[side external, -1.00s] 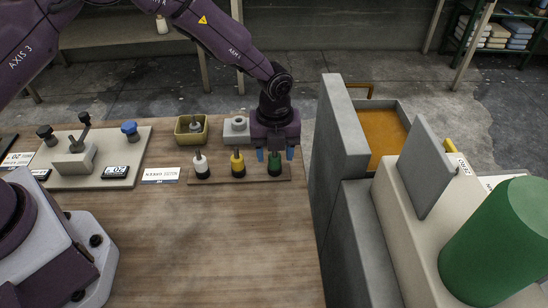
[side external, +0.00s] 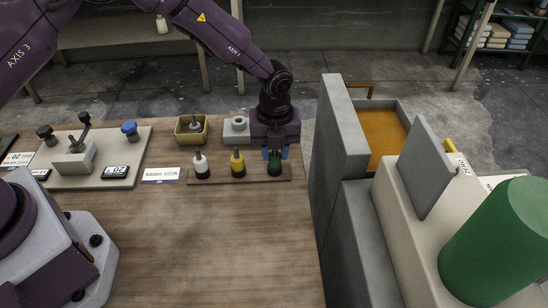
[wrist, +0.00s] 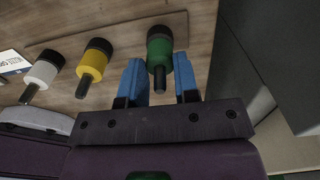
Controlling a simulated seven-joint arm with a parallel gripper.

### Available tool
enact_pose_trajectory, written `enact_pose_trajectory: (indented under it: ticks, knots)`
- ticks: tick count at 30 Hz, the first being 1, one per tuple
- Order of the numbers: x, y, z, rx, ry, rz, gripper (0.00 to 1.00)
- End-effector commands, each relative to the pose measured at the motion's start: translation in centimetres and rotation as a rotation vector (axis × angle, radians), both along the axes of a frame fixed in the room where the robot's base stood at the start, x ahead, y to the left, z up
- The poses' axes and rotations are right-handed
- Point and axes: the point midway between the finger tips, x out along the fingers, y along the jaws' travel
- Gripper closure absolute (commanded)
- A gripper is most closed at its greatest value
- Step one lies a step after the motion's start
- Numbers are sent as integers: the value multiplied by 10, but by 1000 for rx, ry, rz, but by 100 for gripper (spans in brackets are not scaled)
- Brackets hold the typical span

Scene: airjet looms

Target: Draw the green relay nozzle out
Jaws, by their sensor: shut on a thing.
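The green relay nozzle (side external: 275,168) stands upright at the right end of a brown wooden rack (side external: 218,177). My gripper (side external: 275,154) is above it, with its blue fingers closed in on the nozzle's upper part from both sides. In the wrist view the green nozzle (wrist: 160,55) lies between the two blue fingers of my gripper (wrist: 160,78), its dark base still at the rack. A yellow nozzle (side external: 238,164) and a white nozzle (side external: 201,166) stand to its left in the same rack.
A tall grey wall (side external: 340,140) of the machine stands close to the right of the rack. A yellow-green tray (side external: 181,138) holding a nozzle and a pale grey block (side external: 232,136) are behind the rack. A panel with knobs (side external: 135,160) is at left. The table front is clear.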

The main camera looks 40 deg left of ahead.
Motion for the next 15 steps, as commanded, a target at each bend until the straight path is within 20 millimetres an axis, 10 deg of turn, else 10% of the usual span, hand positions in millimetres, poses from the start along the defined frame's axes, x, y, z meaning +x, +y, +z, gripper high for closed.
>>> enact_pose_trajectory:
  ticks: [15]
  knots:
    - [0,0,21,-1,-1,1,96]
